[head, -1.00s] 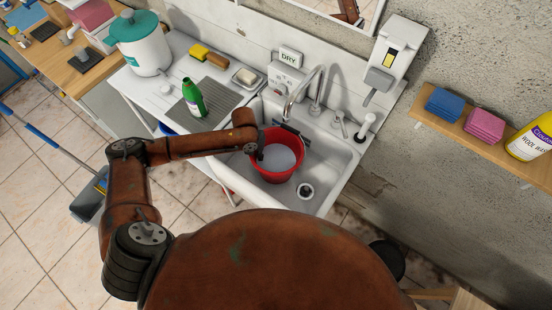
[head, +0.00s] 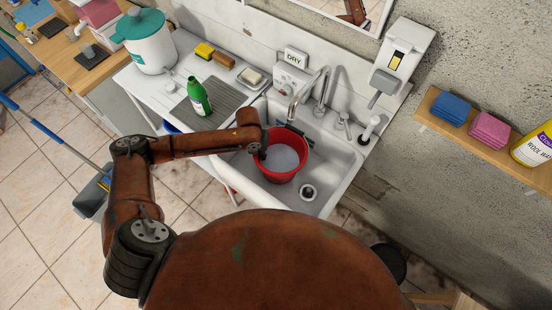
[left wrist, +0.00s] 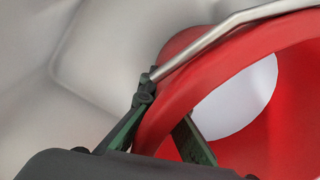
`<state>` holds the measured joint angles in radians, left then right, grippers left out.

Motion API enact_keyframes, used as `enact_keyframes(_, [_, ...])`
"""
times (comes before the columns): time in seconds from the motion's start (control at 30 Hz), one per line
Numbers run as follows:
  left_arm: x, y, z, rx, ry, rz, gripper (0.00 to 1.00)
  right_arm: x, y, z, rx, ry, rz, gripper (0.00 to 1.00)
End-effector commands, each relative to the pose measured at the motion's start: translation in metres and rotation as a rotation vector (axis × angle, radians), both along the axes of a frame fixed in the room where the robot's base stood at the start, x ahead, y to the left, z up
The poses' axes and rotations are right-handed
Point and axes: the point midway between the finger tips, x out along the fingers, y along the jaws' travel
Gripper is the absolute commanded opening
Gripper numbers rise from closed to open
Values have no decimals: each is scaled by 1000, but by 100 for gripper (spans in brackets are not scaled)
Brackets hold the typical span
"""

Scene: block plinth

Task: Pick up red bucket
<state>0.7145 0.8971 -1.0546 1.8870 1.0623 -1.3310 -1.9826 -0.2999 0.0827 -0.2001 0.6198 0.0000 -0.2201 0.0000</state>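The red bucket (head: 281,168) is in the white sink, with a pale round bottom or content showing inside. My left gripper (head: 262,151) is at the bucket's left rim. In the left wrist view the red bucket (left wrist: 245,65) fills the right side, and its metal handle lies along the rim. My left gripper (left wrist: 165,115) has one finger outside the wall and one inside, with the rim between them. The fingers look closed on the wall; the inner contact is partly hidden. My right gripper does not show.
The sink (head: 330,170) has a tap (head: 306,95) just behind the bucket and a drain at its right. A green bottle (head: 198,97) stands on the grooved drainboard at left. A soap dispenser (head: 400,60) and a shelf (head: 480,135) are on the right wall.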

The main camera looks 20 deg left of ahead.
Motion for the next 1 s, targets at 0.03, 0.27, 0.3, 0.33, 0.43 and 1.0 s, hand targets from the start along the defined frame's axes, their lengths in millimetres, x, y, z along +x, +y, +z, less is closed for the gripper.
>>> enact_keyframes(0.03, [2, 0, 2, 0, -6, 2, 0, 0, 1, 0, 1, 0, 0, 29])
enact_keyframes(0.27, [2, 0, 4, 1, -5, 2, 0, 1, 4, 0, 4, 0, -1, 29])
enact_keyframes(0.3, [2, 0, 5, 1, -5, 2, 0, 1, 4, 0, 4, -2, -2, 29])
enact_keyframes(0.33, [2, 0, 6, 1, -5, 2, 0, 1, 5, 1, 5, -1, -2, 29])
enact_keyframes(0.43, [3, 0, 10, 1, -6, 2, 0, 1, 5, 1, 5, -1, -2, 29])
enact_keyframes(1.0, [3, -1, 57, -1, -8, 0, 0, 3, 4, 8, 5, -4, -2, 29])
